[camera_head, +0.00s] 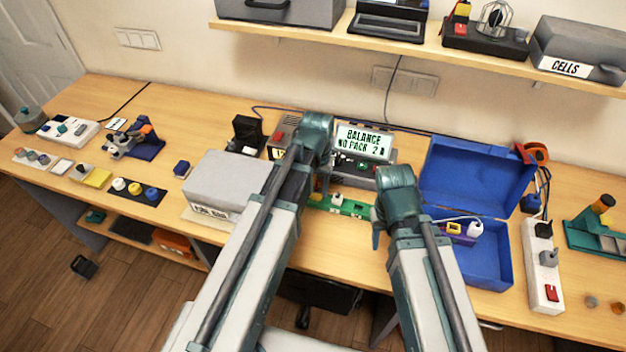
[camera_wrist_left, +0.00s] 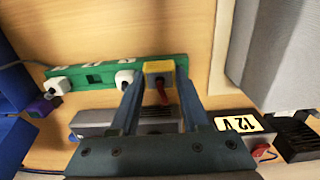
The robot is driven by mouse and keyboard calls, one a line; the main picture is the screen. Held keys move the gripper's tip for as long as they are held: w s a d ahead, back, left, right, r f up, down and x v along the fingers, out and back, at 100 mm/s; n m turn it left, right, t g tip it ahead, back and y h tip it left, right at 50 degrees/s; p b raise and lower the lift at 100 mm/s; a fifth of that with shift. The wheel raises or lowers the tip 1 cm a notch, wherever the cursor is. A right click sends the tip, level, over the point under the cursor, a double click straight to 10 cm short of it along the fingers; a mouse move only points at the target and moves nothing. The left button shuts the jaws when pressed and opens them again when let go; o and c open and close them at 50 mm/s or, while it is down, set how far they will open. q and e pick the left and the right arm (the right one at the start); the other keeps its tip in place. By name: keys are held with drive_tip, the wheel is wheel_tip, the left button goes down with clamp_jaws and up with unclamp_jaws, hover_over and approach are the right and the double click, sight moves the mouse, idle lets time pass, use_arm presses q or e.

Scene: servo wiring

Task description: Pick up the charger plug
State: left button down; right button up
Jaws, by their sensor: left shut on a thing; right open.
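My left gripper (camera_head: 322,188) is over the green strip (camera_head: 352,208). In the left wrist view its fingers (camera_wrist_left: 158,82) are shut on a yellow block-shaped plug (camera_wrist_left: 158,67) with a red lead, at the end of the green strip (camera_wrist_left: 95,77). Whether this plug is seated or lifted I cannot tell. A white plug (camera_wrist_left: 125,79) stands in the strip beside it. Another white plug with a cable (camera_head: 475,229) is by the blue case. Which one is the charger plug is not marked. My right gripper (camera_head: 378,232) is open, right of the strip, its fingers partly hidden.
The open blue case (camera_head: 490,265) stands at right, with a white power strip (camera_head: 543,270) beyond it. A grey box (camera_head: 225,178) stands left of my left arm. The charger display (camera_head: 364,141) reads "BALANCE NO PACK" behind the green strip. A shelf (camera_head: 430,50) overhangs the back.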

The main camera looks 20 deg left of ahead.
use_arm(q)
drive_tip(key=s+d+r+p, duration=0.1)
drive_tip(key=s+d, duration=0.6)
drive_tip(key=s, duration=0.3)
drive_tip(key=shift+s+d, duration=0.3)
drive_tip(key=shift+d, duration=0.05)
drive_tip(key=shift+w+r, duration=0.1)
